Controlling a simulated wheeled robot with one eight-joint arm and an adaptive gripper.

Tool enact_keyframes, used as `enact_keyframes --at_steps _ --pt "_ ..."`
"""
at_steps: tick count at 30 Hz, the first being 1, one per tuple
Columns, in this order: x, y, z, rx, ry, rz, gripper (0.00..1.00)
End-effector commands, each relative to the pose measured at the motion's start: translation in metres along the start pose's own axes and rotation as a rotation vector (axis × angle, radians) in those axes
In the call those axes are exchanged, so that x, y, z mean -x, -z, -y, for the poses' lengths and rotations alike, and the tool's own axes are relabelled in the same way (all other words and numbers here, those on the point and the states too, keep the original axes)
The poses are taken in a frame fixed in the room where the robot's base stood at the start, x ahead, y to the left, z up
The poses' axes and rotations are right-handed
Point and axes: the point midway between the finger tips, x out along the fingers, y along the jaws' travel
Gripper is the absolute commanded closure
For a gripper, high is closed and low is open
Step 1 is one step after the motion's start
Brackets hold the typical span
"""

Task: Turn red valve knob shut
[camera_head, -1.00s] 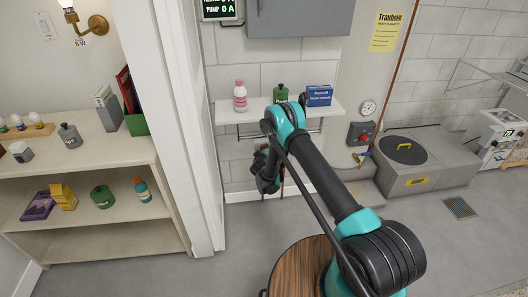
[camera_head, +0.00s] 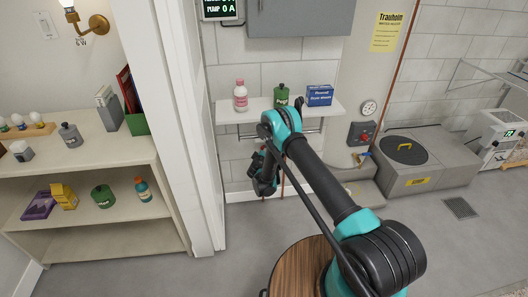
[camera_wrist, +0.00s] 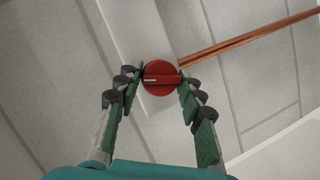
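The red valve knob (camera_wrist: 162,75) is round, with a raised bar across it and a pale line on the bar. The bar lies nearly level in the wrist view. My gripper (camera_wrist: 161,80) is open, with one finger on each side of the knob. The fingertips are very close to its edges; I cannot tell whether they touch it. In the head view my gripper (camera_head: 264,174) is below the wall shelf, near the block wall. The knob does not show clearly there, being hidden by my arm.
The wall shelf (camera_head: 235,113) above my gripper holds a pink bottle (camera_head: 240,96), a green bottle (camera_head: 281,94) and a blue box (camera_head: 319,95). A white door frame (camera_head: 180,120) stands left. A copper pipe (camera_wrist: 245,45) runs right from near the knob.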

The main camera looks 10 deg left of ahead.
Motion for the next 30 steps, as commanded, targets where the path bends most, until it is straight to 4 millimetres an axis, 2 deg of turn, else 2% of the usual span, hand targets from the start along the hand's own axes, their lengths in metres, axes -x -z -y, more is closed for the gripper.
enact_keyframes --at_steps 1,5,17,30 --pt "-0.0001 -0.0014 -0.0013 0.001 -0.002 0.003 0.56" --pt "-0.0001 -0.0009 -0.0009 0.000 -0.001 0.002 0.42" --pt "-0.0003 -0.0005 -0.0011 -0.039 0.016 -0.004 0.42" --pt "-0.0010 -0.0027 -0.0036 -0.449 0.193 -0.044 0.42"
